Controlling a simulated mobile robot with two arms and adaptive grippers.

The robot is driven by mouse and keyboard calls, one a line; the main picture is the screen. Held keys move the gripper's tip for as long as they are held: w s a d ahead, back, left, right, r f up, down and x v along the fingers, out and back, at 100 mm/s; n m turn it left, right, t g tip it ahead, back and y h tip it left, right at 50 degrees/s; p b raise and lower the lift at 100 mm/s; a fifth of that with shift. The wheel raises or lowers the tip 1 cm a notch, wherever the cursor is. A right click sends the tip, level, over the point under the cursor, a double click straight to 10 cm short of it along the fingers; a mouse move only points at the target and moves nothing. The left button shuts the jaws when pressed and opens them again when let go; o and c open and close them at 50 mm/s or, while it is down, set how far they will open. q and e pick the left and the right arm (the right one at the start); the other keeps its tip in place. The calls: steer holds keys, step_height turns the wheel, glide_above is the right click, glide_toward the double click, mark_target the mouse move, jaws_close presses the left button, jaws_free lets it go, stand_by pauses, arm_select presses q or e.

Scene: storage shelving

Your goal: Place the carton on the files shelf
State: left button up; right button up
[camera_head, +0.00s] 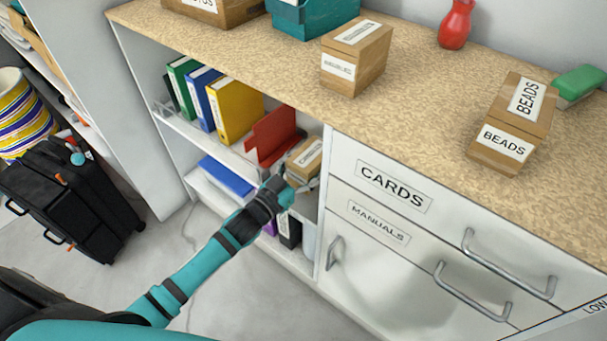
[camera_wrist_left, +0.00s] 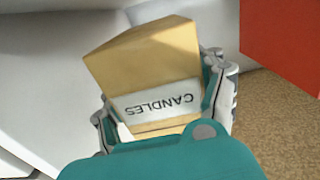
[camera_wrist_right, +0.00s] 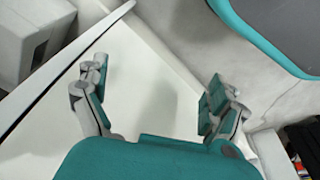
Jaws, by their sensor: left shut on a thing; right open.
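The carton, a small tan box labelled CANDLES (camera_head: 307,152), is at the right end of the open shelf with the binders (camera_head: 211,140), beside a red file or bookend (camera_head: 275,138). My left gripper (camera_head: 298,178) reaches in from the front and is shut on it. In the left wrist view the carton (camera_wrist_left: 155,60) sits between the two fingers, its label facing my wrist. Whether its underside touches the shelf is hidden. My right gripper (camera_wrist_right: 157,88) is open and empty in the right wrist view and is outside the head view.
Green, blue and yellow binders (camera_head: 236,110) stand left of the red piece. A drawer unit labelled CARDS (camera_head: 393,186) bounds the shelf on the right. The countertop (camera_head: 420,95) above holds several boxes and a red vase (camera_head: 455,25). A black case (camera_head: 65,195) stands at left.

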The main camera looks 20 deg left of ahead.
arm_select(q)
step_height(320, 180, down, 3)
steer(key=shift+f+b, duration=0.1)
steer(key=shift+b, duration=0.45)
steer(key=shift+f, duration=0.3)
arm_select(e)
steer(key=shift+w+r, duration=0.2)
steer(key=shift+r, duration=1)
steer(key=shift+w+r, duration=0.2)
steer(key=shift+r, duration=1)
arm_select(q)
steer(key=shift+f, duration=0.1)
steer(key=o, duration=1.8)
steer(key=shift+f, duration=0.1)
arm_select(e)
steer(key=shift+r, duration=0.15)
